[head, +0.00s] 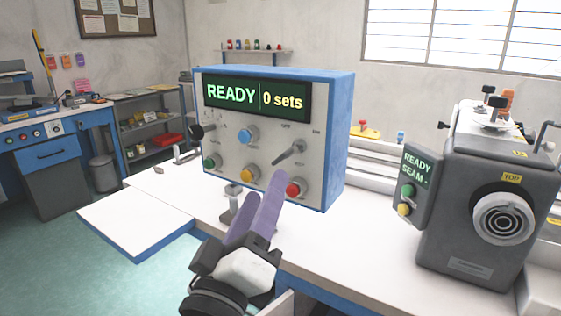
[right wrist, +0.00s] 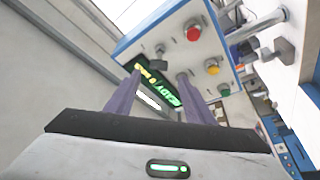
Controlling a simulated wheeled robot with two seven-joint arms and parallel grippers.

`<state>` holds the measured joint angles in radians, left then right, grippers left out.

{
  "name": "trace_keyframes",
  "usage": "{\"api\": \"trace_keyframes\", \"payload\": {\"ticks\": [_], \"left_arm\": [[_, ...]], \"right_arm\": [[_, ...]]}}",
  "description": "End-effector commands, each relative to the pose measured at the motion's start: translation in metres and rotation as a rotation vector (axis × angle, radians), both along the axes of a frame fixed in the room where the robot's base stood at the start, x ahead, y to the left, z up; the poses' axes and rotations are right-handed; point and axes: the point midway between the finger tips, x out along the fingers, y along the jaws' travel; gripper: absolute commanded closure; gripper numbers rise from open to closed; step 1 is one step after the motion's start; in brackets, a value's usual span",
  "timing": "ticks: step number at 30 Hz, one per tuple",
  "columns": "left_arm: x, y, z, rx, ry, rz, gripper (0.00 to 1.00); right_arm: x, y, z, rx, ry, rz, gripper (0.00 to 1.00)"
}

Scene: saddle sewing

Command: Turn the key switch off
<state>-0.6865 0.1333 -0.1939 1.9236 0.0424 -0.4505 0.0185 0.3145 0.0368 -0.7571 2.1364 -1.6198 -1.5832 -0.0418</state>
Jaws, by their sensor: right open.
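The control box (head: 330,110) stands on the white table, with a lit display (head: 256,97) reading "READY" and "0 sets". I cannot tell for certain which is the key switch. My right gripper (head: 257,187) has purple fingers, open and empty, in front of the lower panel. In the right wrist view, the grey switch (right wrist: 158,51) shows just beyond and between the open fingertips (right wrist: 160,73); contact is not visible. My left gripper is not in view.
A grey sewing machine head (head: 465,210) stands to the right. A small metal fixture (head: 232,190) sits before the box. The table's left part (head: 135,222) is clear.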

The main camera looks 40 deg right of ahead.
Motion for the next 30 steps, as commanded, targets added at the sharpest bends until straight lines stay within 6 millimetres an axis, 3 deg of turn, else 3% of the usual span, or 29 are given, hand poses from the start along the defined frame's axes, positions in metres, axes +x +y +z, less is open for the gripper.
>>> {"api": "trace_keyframes", "payload": {"ticks": [18, 30], "left_arm": [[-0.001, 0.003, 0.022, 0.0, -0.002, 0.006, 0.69], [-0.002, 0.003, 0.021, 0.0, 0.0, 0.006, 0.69]], "right_arm": [[0.055, -0.07, 0.029, -0.008, -0.006, -0.006, 0.52], [0.06, -0.076, 0.029, -0.005, -0.005, -0.004, 0.52]]}}
